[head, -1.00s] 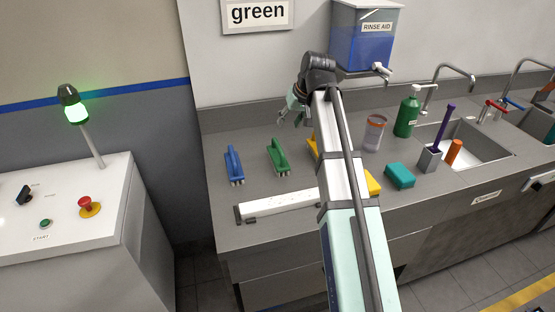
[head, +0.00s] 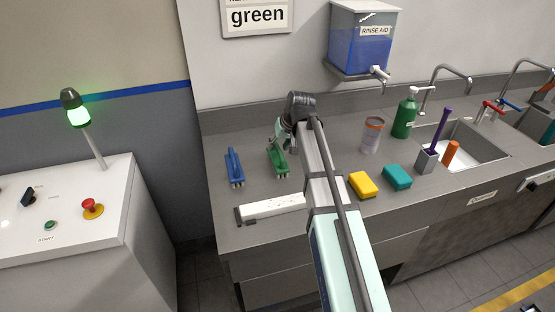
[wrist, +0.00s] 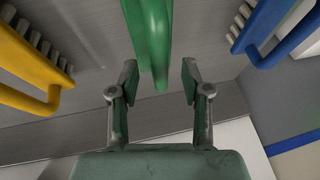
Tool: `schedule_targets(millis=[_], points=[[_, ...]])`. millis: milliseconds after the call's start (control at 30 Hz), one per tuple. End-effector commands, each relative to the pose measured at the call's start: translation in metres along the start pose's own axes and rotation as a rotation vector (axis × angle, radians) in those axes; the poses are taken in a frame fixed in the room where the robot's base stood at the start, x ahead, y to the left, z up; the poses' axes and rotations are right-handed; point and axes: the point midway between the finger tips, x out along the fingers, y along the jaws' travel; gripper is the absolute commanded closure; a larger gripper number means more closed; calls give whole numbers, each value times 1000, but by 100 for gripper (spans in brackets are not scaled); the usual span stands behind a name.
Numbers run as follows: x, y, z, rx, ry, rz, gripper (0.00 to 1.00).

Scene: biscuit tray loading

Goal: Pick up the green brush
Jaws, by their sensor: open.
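The green brush (head: 278,162) stands on the grey counter, to the right of the blue brush (head: 233,166). My gripper (head: 279,140) is over the green brush in the head view and partly covers it. In the wrist view my gripper (wrist: 160,80) is open, and the handle of the green brush (wrist: 153,40) reaches in between the two fingers, with a gap on each side. The wrist view also shows the blue brush (wrist: 268,22) at the right and a yellow brush (wrist: 30,65) at the left. The yellow brush is hidden behind my arm in the head view.
A white bar (head: 272,208) lies in front of the brushes. A yellow sponge (head: 362,185) and a teal sponge (head: 397,177) lie right of my arm, with a canister (head: 371,135) behind. A sign reading "green" (head: 257,16) hangs on the wall.

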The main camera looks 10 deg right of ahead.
Motion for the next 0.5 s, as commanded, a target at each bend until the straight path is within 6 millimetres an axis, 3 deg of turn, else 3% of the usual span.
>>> schedule_targets(millis=[200, 500], points=[[19, 0, 0, 0, 0, 0, 52], [22, 0, 0, 0, 1, 0, 52]])
